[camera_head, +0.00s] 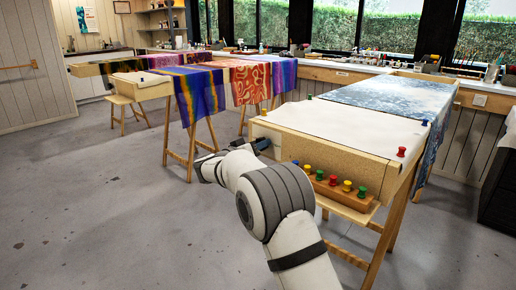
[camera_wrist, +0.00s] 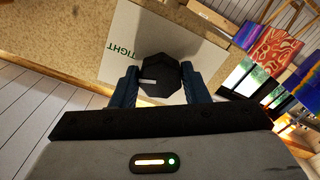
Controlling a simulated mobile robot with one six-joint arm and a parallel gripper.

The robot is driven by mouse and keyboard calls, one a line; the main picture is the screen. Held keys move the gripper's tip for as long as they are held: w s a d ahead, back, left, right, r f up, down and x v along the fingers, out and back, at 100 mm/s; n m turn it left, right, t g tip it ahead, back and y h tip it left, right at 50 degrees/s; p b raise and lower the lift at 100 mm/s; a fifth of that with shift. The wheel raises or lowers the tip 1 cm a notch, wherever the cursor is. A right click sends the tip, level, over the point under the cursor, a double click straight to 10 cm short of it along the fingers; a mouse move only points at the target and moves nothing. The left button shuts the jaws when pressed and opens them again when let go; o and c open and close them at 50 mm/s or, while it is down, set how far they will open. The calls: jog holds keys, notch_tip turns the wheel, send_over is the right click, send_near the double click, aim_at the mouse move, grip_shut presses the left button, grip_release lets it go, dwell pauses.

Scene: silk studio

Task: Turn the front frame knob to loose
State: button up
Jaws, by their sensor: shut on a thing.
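The front frame knob (camera_wrist: 161,74) is a black, many-sided knob on a white plate (camera_wrist: 116,70) in the wrist view. The plate carries the word TIGHT, which appears upside down left of the knob. A short white mark on the knob points left in the picture. No other word on the plate is visible. My gripper (camera_wrist: 160,85) has one dark finger on each side of the knob and is shut on it. In the head view my gripper (camera_head: 259,146) is at the left end of the near wooden frame (camera_head: 320,148); the knob is hidden there.
A wooden tray (camera_head: 340,193) with several coloured pushpins sits on a ledge below the frame. Another table with draped silks (camera_head: 200,88) stands behind left. The grey floor (camera_head: 100,210) at left is clear.

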jog(key=n+p, duration=0.6)
jog(key=n, duration=0.4)
jog(key=n+p, duration=0.6)
jog(key=n, duration=0.4)
jog(key=n+p, duration=0.6)
jog(key=n, duration=0.4)
jog(key=shift+a+r+p, duration=0.1)
jog(key=shift+r+p, duration=0.25)
jog(key=shift+p, duration=0.05)
jog(key=shift+f+n+p, duration=0.15)
jog(key=shift+n+p, duration=0.85)
jog(key=shift+n, duration=0.6)
jog(key=o, duration=1)
jog(key=shift+f, duration=0.15)
